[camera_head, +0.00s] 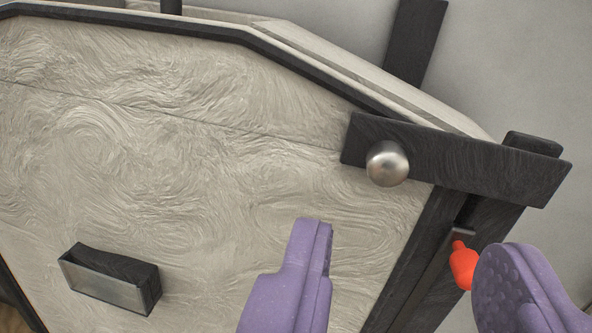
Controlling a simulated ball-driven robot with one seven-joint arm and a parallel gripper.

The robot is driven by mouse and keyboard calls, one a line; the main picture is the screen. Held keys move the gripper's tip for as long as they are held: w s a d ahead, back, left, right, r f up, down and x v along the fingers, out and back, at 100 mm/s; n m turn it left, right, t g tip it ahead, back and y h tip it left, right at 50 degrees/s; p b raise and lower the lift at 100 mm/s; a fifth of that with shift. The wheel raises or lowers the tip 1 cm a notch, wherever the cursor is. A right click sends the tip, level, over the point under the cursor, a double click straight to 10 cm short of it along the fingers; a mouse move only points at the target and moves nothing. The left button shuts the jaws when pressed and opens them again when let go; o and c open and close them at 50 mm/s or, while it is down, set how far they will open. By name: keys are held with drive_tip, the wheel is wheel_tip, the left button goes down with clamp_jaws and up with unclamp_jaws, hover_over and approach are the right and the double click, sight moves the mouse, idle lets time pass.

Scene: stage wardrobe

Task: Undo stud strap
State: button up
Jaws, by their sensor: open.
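A dark strap (478,165) lies across the upper right corner of a pale, swirl-patterned panel (200,160). A round, shiny metal stud (388,163) stands out near the strap's left end. The strap's right end reaches past the panel's edge onto a dark upright. My gripper (402,242) shows as two purple fingers, spread wide apart with nothing held between them. Both fingertips appear below the strap and stud in the picture. The left finger is over the panel, the right finger by the dark upright. How far they are from the panel I cannot tell.
A small red-orange piece (463,265) sits beside the right finger, below a metal plate on the dark upright; whether they touch is unclear. A dark box-shaped holder with a metal front (105,283) is on the panel at lower left. Another dark bar (415,40) rises behind.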

sight(387, 171)
drive_tip(key=w, duration=0.8)
drive_tip(key=shift+d+f+b, duration=0.1)
drive_tip(key=shift+b, duration=0.2)
clamp_jaws()
